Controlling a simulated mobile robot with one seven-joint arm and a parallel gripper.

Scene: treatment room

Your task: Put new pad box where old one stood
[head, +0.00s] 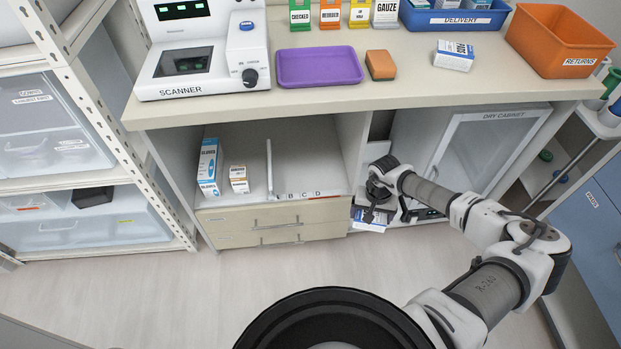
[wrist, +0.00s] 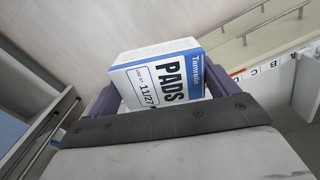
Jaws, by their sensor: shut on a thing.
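A white and blue pad box (wrist: 160,75) sits between the dark fingers in the wrist view, with "PADS" and "11/27" on its face. In the head view this box (head: 372,224) shows only partly below my gripper (head: 374,211), which is shut on it. They are in front of the lower unit, just right of the drawers. The open shelf (head: 315,170) has the letters A, B, C, D along its front edge. Its right part, by C and D, looks bare. No other pad box can be made out for certain.
On the shelf stand a gloves box (head: 208,167), a small orange-white box (head: 239,179) and an upright divider (head: 269,166). The dry cabinet (head: 490,150) is to the right. The counter holds a purple tray (head: 319,67), a box lying down (head: 454,56) and a returns bin (head: 562,40).

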